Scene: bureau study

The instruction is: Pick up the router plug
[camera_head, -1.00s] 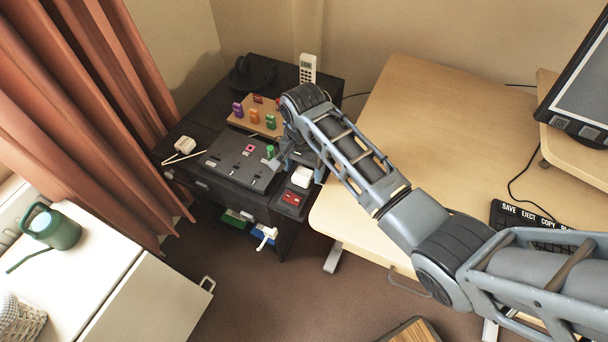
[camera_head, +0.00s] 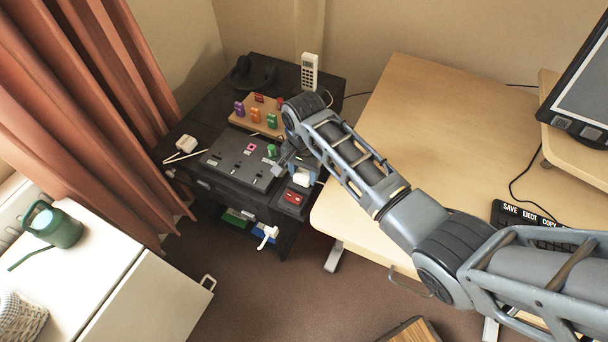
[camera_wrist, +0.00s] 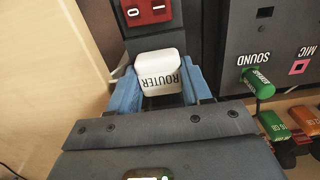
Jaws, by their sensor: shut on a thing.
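The router plug (camera_wrist: 159,74) is a white block with rounded corners, marked ROUTER in dark letters. In the wrist view it sits between the two blue-grey fingers of my gripper (camera_wrist: 157,88), which are shut on it. In the head view the plug (camera_head: 301,179) shows white below my gripper (camera_head: 292,168), at the right front of the dark cabinet. It is close behind the red switch; I cannot tell whether its underside still touches the surface.
A red switch (camera_wrist: 147,10) is just beyond the plug. A dark socket panel (camera_head: 235,160) with a green plug (camera_head: 271,150) is to the left. A wooden rack (camera_head: 262,118) of coloured plugs and a white phone (camera_head: 309,71) stand behind. The pale desk (camera_head: 430,130) is right.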

